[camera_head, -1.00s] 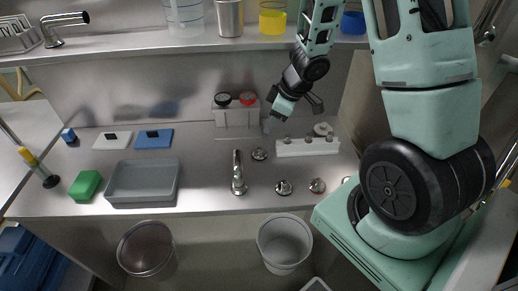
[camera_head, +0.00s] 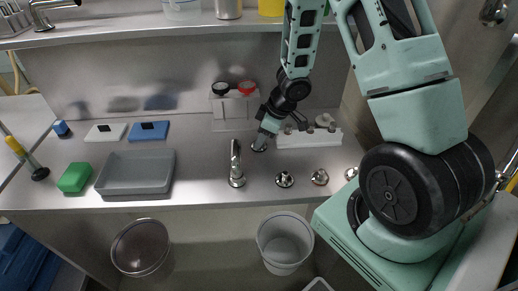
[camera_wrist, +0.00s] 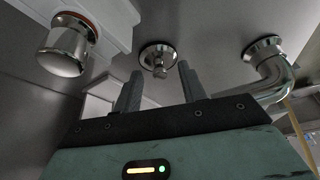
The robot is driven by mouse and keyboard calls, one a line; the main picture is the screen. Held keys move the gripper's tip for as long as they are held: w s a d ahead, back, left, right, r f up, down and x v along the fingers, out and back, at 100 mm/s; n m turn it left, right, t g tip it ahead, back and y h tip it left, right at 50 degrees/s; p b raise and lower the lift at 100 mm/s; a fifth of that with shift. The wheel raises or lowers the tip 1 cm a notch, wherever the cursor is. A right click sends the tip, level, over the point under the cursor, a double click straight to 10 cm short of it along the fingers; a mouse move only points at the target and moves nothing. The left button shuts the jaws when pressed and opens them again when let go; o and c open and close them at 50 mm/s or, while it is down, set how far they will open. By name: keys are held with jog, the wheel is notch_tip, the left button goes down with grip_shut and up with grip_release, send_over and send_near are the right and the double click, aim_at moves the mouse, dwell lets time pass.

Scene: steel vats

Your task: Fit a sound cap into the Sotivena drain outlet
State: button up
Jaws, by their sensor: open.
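My gripper (camera_head: 265,136) is low over the counter, left of a white rack (camera_head: 310,139). In the wrist view its two fingers (camera_wrist: 160,75) are apart with nothing held. A chrome flanged fitting with a small knob (camera_wrist: 158,58) shows between and beyond the fingertips; it also shows in the head view (camera_head: 259,146), partly behind the gripper. Several chrome caps stand on the rack; one (camera_wrist: 66,48) with an orange-brown ring shows in the wrist view. Similar chrome fittings (camera_head: 284,179) (camera_head: 320,177) sit at the counter front. No label tells which is the Sotivena outlet.
A chrome tap (camera_head: 236,165) stands left of my gripper; its bent pipe (camera_wrist: 272,72) is close in the wrist view. A stand (camera_head: 232,112) with black and red round tops is behind. A grey tray (camera_head: 137,188) and green block (camera_head: 75,177) lie left. Two buckets are below.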

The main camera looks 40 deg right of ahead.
jog(key=shift+w+f, duration=0.1)
jog(key=shift+f, duration=0.3)
jog(key=shift+c, duration=0.3)
grip_shut()
jog(key=shift+a, duration=0.1)
jog(key=shift+r, duration=0.15)
